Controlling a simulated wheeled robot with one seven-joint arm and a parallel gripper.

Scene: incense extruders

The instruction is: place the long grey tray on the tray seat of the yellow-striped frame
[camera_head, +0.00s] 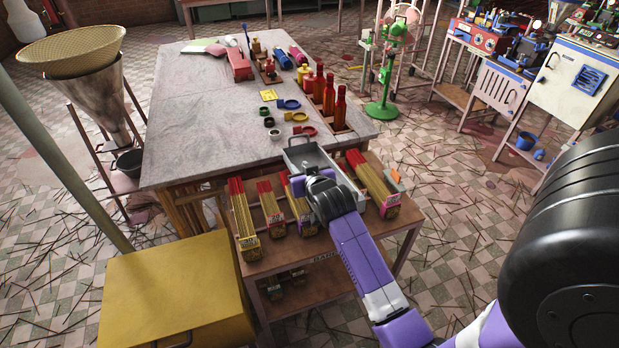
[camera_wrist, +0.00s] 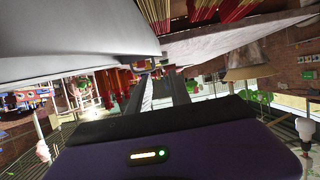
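The long grey tray (camera_head: 317,158) shows in the head view as a shallow open metal tray with a rim handle. It is over the low bench of incense bundles, by the grey table's near edge. My gripper (camera_head: 318,185) is at the tray's near end and covers part of it. In the wrist view a large grey surface, probably the tray (camera_wrist: 75,35), fills the upper left very close to the camera. My dark fingers (camera_wrist: 164,88) show below its edge, with a gap between them. Whether they grip the tray is hidden. I cannot make out a yellow-striped frame.
The low bench (camera_head: 300,262) carries several red-tipped bundles on both sides of my gripper. The grey table (camera_head: 210,120) behind holds bottles (camera_head: 328,95) and coloured rings. A yellow box (camera_head: 170,290) stands at the front left. A green fan (camera_head: 388,75) stands beyond the table.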

